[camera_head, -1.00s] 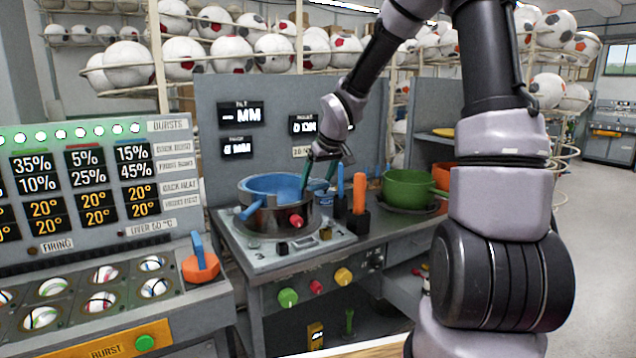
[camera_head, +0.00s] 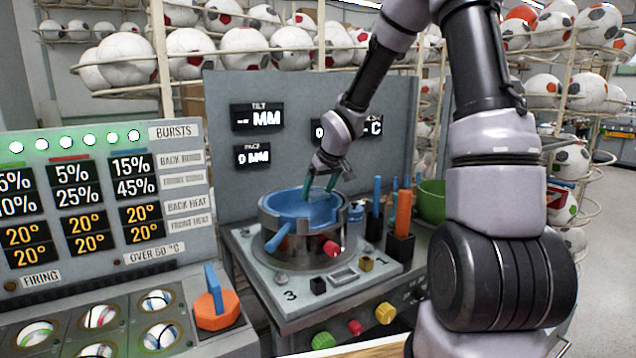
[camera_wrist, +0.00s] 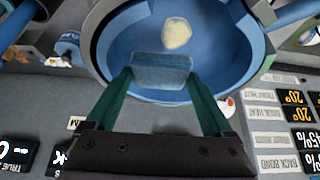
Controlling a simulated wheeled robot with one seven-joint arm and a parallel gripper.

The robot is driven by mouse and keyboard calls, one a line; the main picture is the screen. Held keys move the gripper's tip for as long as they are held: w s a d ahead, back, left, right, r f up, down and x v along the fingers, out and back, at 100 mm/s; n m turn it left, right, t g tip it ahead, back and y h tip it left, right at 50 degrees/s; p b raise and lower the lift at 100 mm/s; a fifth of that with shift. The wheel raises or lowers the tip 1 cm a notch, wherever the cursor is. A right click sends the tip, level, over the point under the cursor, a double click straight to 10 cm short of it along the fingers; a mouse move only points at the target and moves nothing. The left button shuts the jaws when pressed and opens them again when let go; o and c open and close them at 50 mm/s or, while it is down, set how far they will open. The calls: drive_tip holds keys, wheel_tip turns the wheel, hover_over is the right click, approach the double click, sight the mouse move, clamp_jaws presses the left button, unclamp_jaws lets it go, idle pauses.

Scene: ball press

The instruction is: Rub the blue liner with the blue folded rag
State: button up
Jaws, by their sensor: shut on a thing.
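The blue liner (camera_head: 296,207) is a round bowl set in a dark metal ring on the grey bench press. In the wrist view its blue inside (camera_wrist: 225,45) fills the top middle, with a pale yellowish patch (camera_wrist: 177,33) on it. My gripper (camera_head: 318,190) reaches down over the liner, its green fingers shut on the blue folded rag (camera_wrist: 162,70). The rag spans the fingertips, just short of the pale patch in the picture. I cannot tell whether the rag touches the liner.
A blue handle (camera_head: 277,238) and a red knob (camera_head: 331,248) stick out from the ring. To the right stand blue-handled and orange-handled tools (camera_head: 403,212) in black holders, then a green pot (camera_head: 431,198). A grey display panel (camera_head: 285,110) rises behind.

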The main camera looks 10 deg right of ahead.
drive_tip(key=f, duration=0.3)
drive_tip(key=shift+w+a+f, duration=0.1)
drive_tip(key=shift+w+a, duration=0.15)
drive_tip(key=shift+w, duration=0.1)
drive_tip(key=shift+f, duration=3.05)
drive_tip(key=shift+f, duration=0.2)
drive_tip(key=shift+w+a+r, duration=0.1)
drive_tip(key=shift+w+a, duration=0.5)
drive_tip(key=shift+a, duration=0.5)
drive_tip(key=shift+w+a+r, duration=0.1)
drive_tip(key=shift+w+a, duration=0.5)
drive_tip(key=shift+a, duration=0.45)
drive_tip(key=shift+w+a+r, duration=0.1)
drive_tip(key=shift+w+a, duration=0.5)
drive_tip(key=shift+a, duration=0.5)
drive_tip(key=shift+s+d+r, duration=0.1)
drive_tip(key=shift+s+d, duration=0.5)
drive_tip(key=shift+d, duration=0.5)
drive_tip(key=shift+s+d+r, duration=0.1)
drive_tip(key=shift+s+d, duration=0.5)
drive_tip(key=shift+d, duration=0.5)
drive_tip(key=shift+s+d+r, duration=0.1)
drive_tip(key=shift+s+d, duration=0.5)
drive_tip(key=shift+d, duration=0.5)
drive_tip(key=shift+r, duration=2.95)
